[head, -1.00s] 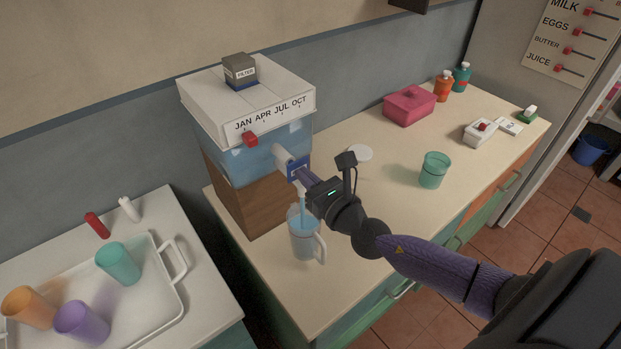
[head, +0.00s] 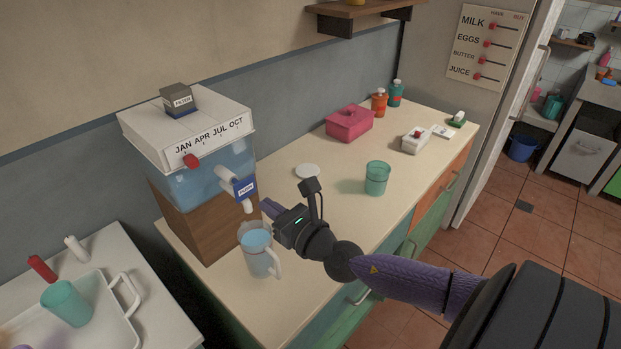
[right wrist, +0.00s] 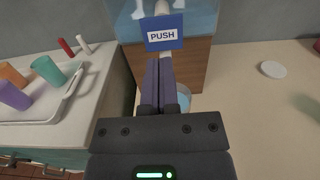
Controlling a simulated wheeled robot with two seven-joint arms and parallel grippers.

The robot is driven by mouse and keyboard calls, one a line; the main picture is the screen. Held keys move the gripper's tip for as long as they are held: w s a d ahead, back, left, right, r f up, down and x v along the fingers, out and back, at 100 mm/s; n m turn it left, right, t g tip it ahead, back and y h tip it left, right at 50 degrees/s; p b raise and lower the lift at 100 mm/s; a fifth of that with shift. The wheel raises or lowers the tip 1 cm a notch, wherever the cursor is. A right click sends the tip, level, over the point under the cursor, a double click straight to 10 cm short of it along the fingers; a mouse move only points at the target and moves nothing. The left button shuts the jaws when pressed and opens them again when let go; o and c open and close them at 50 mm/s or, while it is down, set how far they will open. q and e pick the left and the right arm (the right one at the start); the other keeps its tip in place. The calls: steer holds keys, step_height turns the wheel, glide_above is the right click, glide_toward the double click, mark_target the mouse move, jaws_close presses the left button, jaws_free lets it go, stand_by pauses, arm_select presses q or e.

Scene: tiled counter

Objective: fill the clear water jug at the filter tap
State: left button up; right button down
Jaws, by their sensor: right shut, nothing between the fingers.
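The clear jug (head: 260,257) with a handle stands upright on the counter below the tap, with bluish water high inside it. The filter dispenser (head: 190,160) has a white spout (head: 227,175) with a blue PUSH paddle (head: 245,188). No stream shows below the spout. My right gripper (head: 268,207) is shut and empty, just right of the paddle and apart from it, above the jug's rim. In the right wrist view its fingers (right wrist: 158,88) point at the paddle (right wrist: 163,33) and hide most of the jug (right wrist: 184,97). My left gripper is out of view.
A white disc (head: 307,171), a teal cup (head: 377,178) and a pink box (head: 349,124) stand farther right on the counter (head: 330,215). A tray (head: 105,318) with a teal cup (head: 66,303) is at the left. A gap separates the two counters.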

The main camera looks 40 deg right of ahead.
steer(key=s+b, duration=0.1)
steer(key=s, duration=0.6)
steer(key=shift+d+f, duration=0.2)
steer(key=shift+d, duration=0.25)
steer(key=shift+s, duration=0.1)
